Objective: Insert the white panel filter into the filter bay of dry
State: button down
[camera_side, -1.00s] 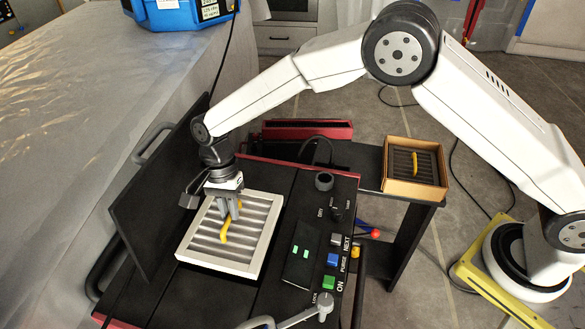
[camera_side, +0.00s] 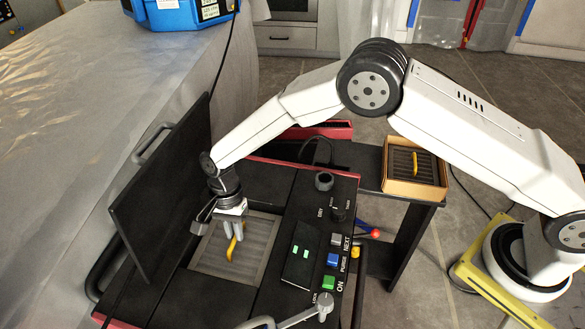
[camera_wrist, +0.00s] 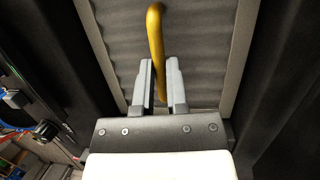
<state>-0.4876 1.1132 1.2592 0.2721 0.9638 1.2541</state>
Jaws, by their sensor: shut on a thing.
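The white panel filter (camera_side: 251,263) has a pleated grey face and a curved yellow handle (camera_side: 233,245). It sits down in the rectangular bay of the black dryer unit (camera_side: 270,190), with its top face about level with or slightly below the deck. Its exact depth cannot be told. My gripper (camera_side: 233,234) is above the filter, shut on the yellow handle. In the wrist view the two grey fingers (camera_wrist: 161,85) are on either side of the handle (camera_wrist: 155,40), and the filter's pale frame (camera_wrist: 238,60) shows beside dark bay walls.
A raised black lid (camera_side: 160,195) stands left of the bay. A control panel (camera_side: 325,240) with knobs and coloured buttons lies to the right, with a grey lever (camera_side: 322,305) in front. An orange box holding a dark filter (camera_side: 415,190) sits on the side shelf.

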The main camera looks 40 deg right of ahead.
jog(key=shift+f, duration=0.1)
jog(key=c, duration=0.7)
grip_release()
jog(key=shift+o, duration=0.2)
jog(key=v, duration=1.2)
